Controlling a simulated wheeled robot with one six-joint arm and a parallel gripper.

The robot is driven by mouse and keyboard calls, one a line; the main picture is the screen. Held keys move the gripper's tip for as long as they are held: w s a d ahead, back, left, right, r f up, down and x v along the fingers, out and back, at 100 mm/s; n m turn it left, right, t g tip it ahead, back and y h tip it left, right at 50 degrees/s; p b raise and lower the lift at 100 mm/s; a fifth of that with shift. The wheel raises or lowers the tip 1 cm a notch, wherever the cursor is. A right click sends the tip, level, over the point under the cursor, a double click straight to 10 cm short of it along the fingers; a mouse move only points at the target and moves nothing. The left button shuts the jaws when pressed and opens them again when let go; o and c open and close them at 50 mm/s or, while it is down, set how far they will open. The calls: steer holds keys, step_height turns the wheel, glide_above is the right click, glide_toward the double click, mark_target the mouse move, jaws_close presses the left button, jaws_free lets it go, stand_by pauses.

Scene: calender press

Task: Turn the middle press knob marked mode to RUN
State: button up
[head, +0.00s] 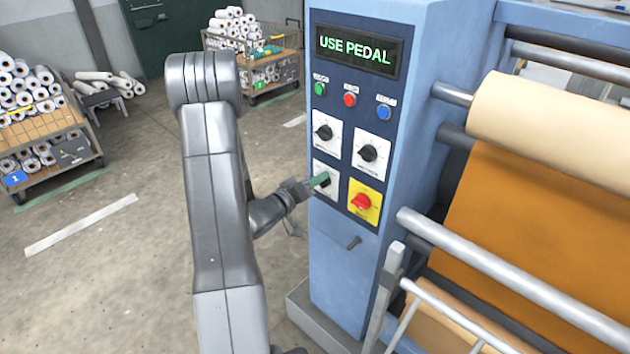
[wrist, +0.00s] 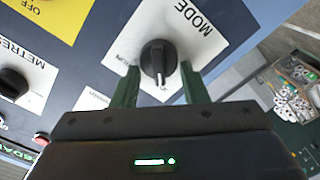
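The mode knob (wrist: 158,58) is a round black knob on a white plate (wrist: 205,25) lettered MODE in the wrist view. Its white pointer line points toward the bottom of that picture, and the RUN lettering is left of the knob. My gripper (wrist: 158,68) is open, with one green finger on each side of the knob and narrow gaps between. In the head view, my gripper (head: 319,181) is at the lower left plate (head: 326,193) of the press panel (head: 345,110) and hides most of the knob.
A yellow plate with a red switch (head: 362,202) is right of my gripper. Two black knobs (head: 324,132) (head: 368,153) are above, under coloured buttons (head: 350,99). The display (head: 355,50) reads USE PEDAL. Rollers (head: 500,262) stand at right; open floor (head: 110,270) lies left.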

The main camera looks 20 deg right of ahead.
steer(key=c, duration=0.5)
steer(key=shift+m+b, duration=0.4)
steer(key=shift+b, duration=0.2)
steer(key=m+b, duration=0.5)
steer(key=b, duration=0.1)
steer(key=s+m+b, duration=0.1)
steer(key=m+b, duration=1.1)
steer(key=shift+s+d+b, duration=0.3)
steer(key=shift+s+b, duration=0.05)
steer(key=shift+b, duration=0.05)
steer(key=shift+m, duration=0.3)
steer(key=o, duration=1)
steer(key=shift+c, duration=0.2)
